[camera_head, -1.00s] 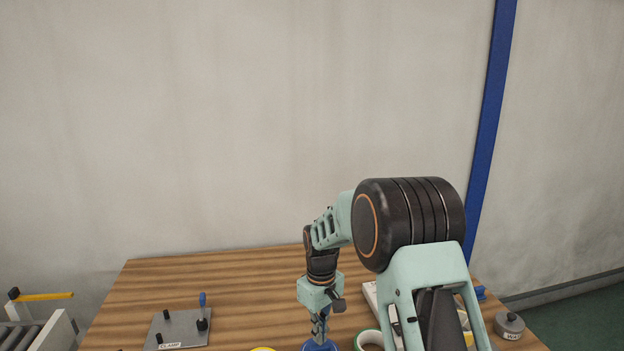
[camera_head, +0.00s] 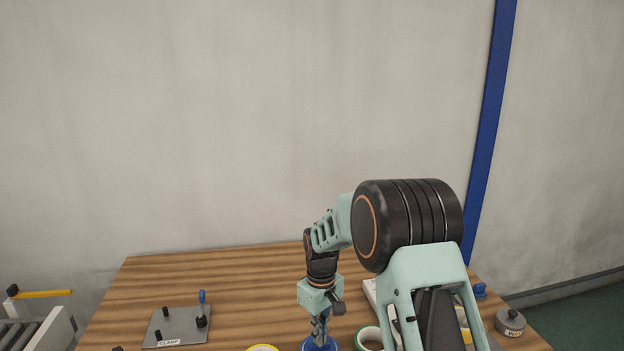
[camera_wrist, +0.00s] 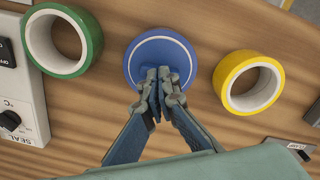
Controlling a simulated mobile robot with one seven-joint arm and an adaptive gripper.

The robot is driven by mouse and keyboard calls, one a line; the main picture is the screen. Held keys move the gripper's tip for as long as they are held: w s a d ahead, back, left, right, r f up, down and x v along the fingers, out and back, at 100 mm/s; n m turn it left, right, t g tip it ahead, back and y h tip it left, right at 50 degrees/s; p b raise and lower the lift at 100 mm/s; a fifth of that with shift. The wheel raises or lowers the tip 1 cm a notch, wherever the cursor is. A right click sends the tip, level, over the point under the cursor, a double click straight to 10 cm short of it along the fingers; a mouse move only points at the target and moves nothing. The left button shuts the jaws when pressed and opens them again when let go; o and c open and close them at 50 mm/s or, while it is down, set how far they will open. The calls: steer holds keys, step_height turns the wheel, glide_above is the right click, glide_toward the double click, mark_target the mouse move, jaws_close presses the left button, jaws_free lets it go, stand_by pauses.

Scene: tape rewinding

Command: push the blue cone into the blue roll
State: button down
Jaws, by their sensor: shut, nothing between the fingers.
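The blue cone (camera_wrist: 162,48) is a round blue disc with a pale ring near its edge, seen from above in the wrist view. It also shows at the bottom edge of the head view (camera_head: 320,344). My gripper (camera_wrist: 164,72) is shut with nothing between its fingers. Its fingertips are over the middle of the cone and appear to touch it or hover just above it; I cannot tell which. The blue roll cannot be made out separately; it may be hidden under the cone.
A green roll (camera_wrist: 88,36) lies left of the cone and a yellow roll (camera_wrist: 229,78) lies right. A panel marked SEAL (camera_wrist: 30,95) is at the left. A clamp plate (camera_head: 180,328) and a grey weight (camera_head: 510,323) stand on the wooden table (camera_head: 215,270).

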step_height(320, 180, up, 8)
steer(key=p, duration=0.5)
stand_by(0.6)
